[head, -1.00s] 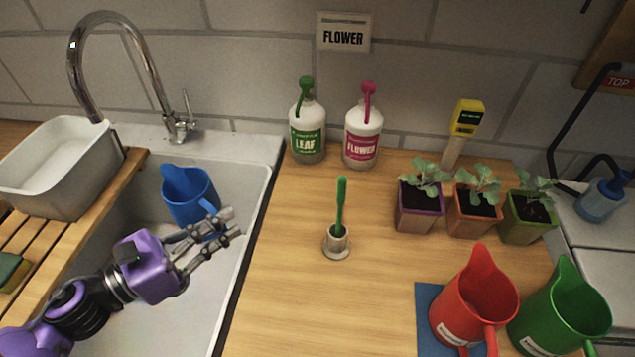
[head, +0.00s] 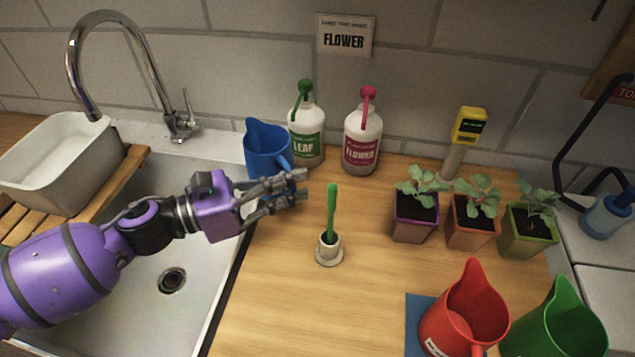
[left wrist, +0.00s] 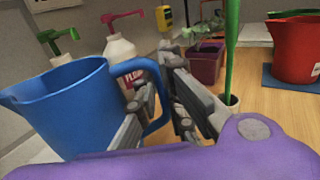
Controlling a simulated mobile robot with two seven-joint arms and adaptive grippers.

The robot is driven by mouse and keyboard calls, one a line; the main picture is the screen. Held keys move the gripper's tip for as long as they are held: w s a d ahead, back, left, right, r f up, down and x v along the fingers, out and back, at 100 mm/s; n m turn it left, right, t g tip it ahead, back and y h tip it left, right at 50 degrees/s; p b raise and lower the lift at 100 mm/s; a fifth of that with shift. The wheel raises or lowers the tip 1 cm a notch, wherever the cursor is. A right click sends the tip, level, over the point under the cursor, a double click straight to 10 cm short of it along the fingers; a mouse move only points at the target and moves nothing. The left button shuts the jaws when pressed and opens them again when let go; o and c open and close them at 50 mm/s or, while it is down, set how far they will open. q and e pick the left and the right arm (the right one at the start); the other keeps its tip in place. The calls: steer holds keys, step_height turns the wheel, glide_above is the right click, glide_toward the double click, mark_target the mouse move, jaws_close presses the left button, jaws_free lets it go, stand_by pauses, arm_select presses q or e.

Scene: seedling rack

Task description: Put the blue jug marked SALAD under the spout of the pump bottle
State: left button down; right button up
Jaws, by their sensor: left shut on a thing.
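The blue jug (head: 266,152) is upright by the sink's right edge, just in front and left of the white LEAF bottle with a green pump (head: 308,140). My left gripper (head: 292,189) is shut on the jug's handle; the jug also shows in the left wrist view (left wrist: 62,105). No SALAD marking shows on the visible side. The gripper hides the jug's base, so I cannot tell whether it touches the counter. The white FLOWER bottle with a pink pump (head: 362,143) stands right of the LEAF bottle. My right gripper is not in view.
A green brush in a holder (head: 330,246) stands close right of my gripper. Potted seedlings (head: 417,214) and a yellow meter (head: 468,126) are farther right. Red (head: 462,322) and green (head: 560,330) jugs stand front right. A FLOWER sign (head: 344,37) hangs above.

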arm_select(q)
steer(key=shift+w+d+f+p, duration=0.15)
steer(key=shift+w+d+f, duration=0.2)
steer(key=shift+d+f, duration=0.35)
steer(key=shift+w+d+f+p, duration=0.15)
steer(key=shift+w+d+f, duration=0.25)
steer(key=shift+d, duration=0.55)
steer(key=shift+w+d+f+p, duration=0.15)
steer(key=shift+w+d+f, duration=0.1)
steer(key=shift+d+f, duration=0.5)
steer(key=shift+r, duration=0.1)
steer(key=shift+f, duration=0.2)
steer(key=c, duration=1.9)
jaws_free()
steer(key=shift+o, duration=0.2)
steer(key=shift+r, duration=0.1)
